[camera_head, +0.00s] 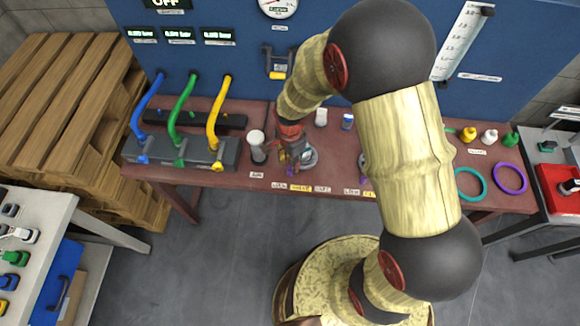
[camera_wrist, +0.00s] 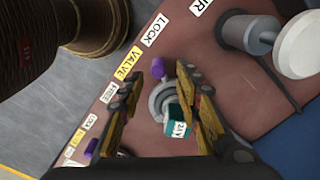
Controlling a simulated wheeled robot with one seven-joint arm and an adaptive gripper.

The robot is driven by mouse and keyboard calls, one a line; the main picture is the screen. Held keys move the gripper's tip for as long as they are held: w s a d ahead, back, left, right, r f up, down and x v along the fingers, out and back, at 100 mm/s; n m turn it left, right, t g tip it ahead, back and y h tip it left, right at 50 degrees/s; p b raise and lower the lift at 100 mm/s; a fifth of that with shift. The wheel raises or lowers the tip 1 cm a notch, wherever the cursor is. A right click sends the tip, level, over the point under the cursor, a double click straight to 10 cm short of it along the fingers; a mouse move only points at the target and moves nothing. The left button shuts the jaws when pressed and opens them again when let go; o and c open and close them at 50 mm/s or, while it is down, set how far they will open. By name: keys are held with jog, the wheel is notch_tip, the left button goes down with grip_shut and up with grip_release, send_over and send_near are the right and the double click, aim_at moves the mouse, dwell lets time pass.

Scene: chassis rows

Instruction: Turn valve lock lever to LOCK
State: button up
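In the wrist view the valve lock lever shows as a purple knob (camera_wrist: 157,69) by a grey round base (camera_wrist: 163,100). The knob lies toward the LOCK label (camera_wrist: 154,29), close to the tip of one finger; I cannot tell whether they touch. A teal block with a white tag (camera_wrist: 178,120) sits at the base. My gripper (camera_wrist: 171,73) is open, its fingers on either side of the base. In the head view my gripper (camera_head: 294,157) is low over the bench beside the grey base (camera_head: 309,158) and hides most of the lever.
The VALVE label (camera_wrist: 127,63) and FREE label (camera_wrist: 110,92) line the bench edge. A white-topped grey post (camera_head: 257,146) stands close to the left of my gripper. Blue, green and yellow hoses (camera_head: 182,110) are farther left. A blue panel (camera_head: 225,75) rises behind.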

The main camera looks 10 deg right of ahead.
aim_at(290, 168)
notch_tip(290, 168, up, 8)
jog(key=shift+f, duration=0.2)
dwell(0.6)
jog(key=s+d+r+n+t+b, duration=0.1)
jog(key=s+d+r+n, duration=0.3)
jog(key=r, duration=0.7)
jog(key=s+d+r+n+t+b, duration=0.2)
jog(key=s+d+r+n+t, duration=0.2)
jog(key=s+r+n, duration=0.5)
jog(key=s+r, duration=0.3)
jog(key=s, duration=0.1)
jog(key=shift+t, duration=0.3)
jog(key=shift+d+r, duration=0.1)
